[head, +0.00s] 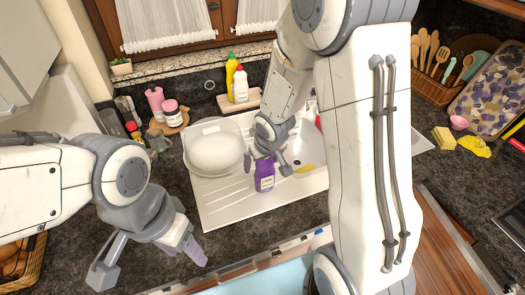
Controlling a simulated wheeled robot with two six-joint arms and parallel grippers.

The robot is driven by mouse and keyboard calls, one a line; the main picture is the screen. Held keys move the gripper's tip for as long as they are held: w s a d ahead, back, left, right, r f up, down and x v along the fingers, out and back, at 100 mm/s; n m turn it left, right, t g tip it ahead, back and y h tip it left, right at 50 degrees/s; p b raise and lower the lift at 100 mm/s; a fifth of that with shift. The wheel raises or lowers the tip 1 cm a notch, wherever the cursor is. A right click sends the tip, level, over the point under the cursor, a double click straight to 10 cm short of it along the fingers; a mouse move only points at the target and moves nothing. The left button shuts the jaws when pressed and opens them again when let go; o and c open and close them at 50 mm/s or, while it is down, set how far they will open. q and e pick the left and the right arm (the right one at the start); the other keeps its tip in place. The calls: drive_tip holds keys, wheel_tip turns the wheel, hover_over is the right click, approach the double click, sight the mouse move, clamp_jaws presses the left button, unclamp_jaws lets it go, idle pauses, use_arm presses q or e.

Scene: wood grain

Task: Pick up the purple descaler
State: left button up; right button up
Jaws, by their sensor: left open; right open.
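The purple descaler (264,182) is a small purple bottle with a label. It stands upright on the white drainboard, left of the sink basin. My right gripper (268,163) comes down from above and is open, with its fingers on either side of the bottle's upper part. The top of the bottle is partly hidden by the gripper, and I cannot tell whether the fingers touch it. My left gripper (150,262) is open and empty over the dark counter at the lower left, well away from the bottle.
A white bowl on plates (215,150) sits on the drainboard (228,210) just left of the descaler. Yellow (231,70) and white (240,86) bottles stand behind. Pink containers (170,112) stand at the back left. My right arm hides part of the sink.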

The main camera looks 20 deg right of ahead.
sight(266, 162)
drive_tip(key=shift+w+d+r+m+p, duration=0.2)
drive_tip(key=shift+w+d+p, duration=0.15)
drive_tip(key=shift+d, duration=0.25)
drive_tip(key=shift+w+d+r+m+p, duration=0.15)
drive_tip(key=shift+w+d+p, duration=0.15)
drive_tip(key=shift+d, duration=0.25)
drive_tip(key=b+x, duration=0.3)
drive_tip(key=x, duration=0.2)
drive_tip(key=shift+w+d+f, duration=0.1)
drive_tip(key=shift+w+f, duration=0.1)
drive_tip(key=shift+f, duration=0.05)
drive_tip(key=shift+w+b+x, duration=0.2)
drive_tip(key=shift+b+x, duration=0.1)
drive_tip(key=shift+x, duration=1)
drive_tip(key=shift+w+b+x, duration=0.2)
drive_tip(key=shift+b+x, duration=0.05)
drive_tip(key=shift+x, duration=1.05)
use_arm(q)
drive_tip(key=shift+f, duration=0.65)
use_arm(e)
drive_tip(key=shift+d+r, duration=0.1)
drive_tip(key=shift+r, duration=0.1)
clamp_jaws()
